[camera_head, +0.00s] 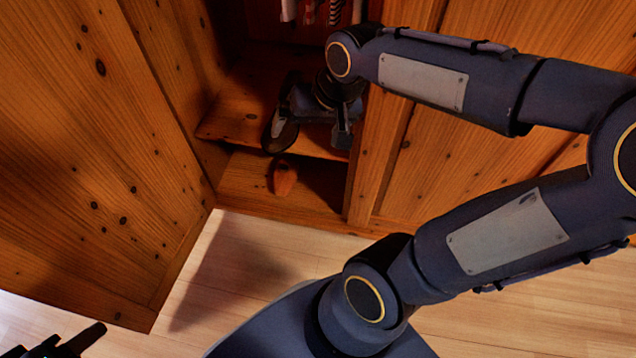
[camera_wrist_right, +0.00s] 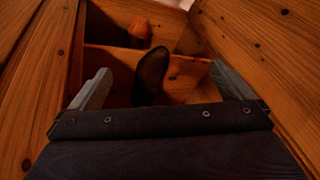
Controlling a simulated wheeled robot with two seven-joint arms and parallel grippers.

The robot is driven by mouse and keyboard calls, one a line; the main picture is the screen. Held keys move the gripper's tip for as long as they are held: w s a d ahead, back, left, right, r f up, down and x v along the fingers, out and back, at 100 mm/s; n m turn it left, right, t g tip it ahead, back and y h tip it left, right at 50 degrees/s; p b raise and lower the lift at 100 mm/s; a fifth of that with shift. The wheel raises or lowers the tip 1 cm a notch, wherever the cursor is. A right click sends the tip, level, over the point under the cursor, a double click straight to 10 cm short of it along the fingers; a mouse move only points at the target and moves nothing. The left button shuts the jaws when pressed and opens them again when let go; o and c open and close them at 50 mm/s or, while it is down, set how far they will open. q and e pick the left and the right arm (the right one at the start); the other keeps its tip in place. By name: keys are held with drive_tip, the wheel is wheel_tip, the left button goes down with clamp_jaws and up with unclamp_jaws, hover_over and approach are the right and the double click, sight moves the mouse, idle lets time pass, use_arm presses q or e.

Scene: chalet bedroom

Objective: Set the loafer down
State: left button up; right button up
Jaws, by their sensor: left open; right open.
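A dark shoe that looks like the loafer (camera_head: 283,137) is at the front edge of the wardrobe's middle shelf, its near end at the edge. In the right wrist view the loafer (camera_wrist_right: 151,72) lies between my two fingers, with a gap on either side. My right gripper (camera_head: 313,134) is open around it, close above the shelf; it also shows in the right wrist view (camera_wrist_right: 159,70). The far part of the loafer is partly hidden by the gripper in the head view. My left gripper (camera_head: 80,344) is at the bottom left corner, open and empty, far from the shoe.
An orange-brown shoe-like object (camera_head: 285,177) sits in the lower compartment; it also shows in the right wrist view (camera_wrist_right: 140,31). The shelf (camera_head: 232,124) has bare wood left of the loafer. An open door (camera_head: 90,150) stands left. Clothes (camera_head: 318,10) hang above.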

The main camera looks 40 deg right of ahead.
drive_tip(key=s+a+n+y, duration=0.1)
drive_tip(key=s+a, duration=0.2)
drive_tip(key=s, duration=0.2)
drive_tip(key=s+a+f+n+t+y, duration=0.1)
drive_tip(key=s+a+n, duration=0.1)
drive_tip(key=s, duration=0.4)
drive_tip(key=shift+a+f, duration=0.3)
drive_tip(key=shift+a, duration=0.5)
drive_tip(key=shift+s, duration=0.1)
wheel_tip(320, 180, up, 34)
drive_tip(key=p, duration=3.3)
drive_tip(key=shift+f+p, duration=0.15)
drive_tip(key=shift+p, duration=0.2)
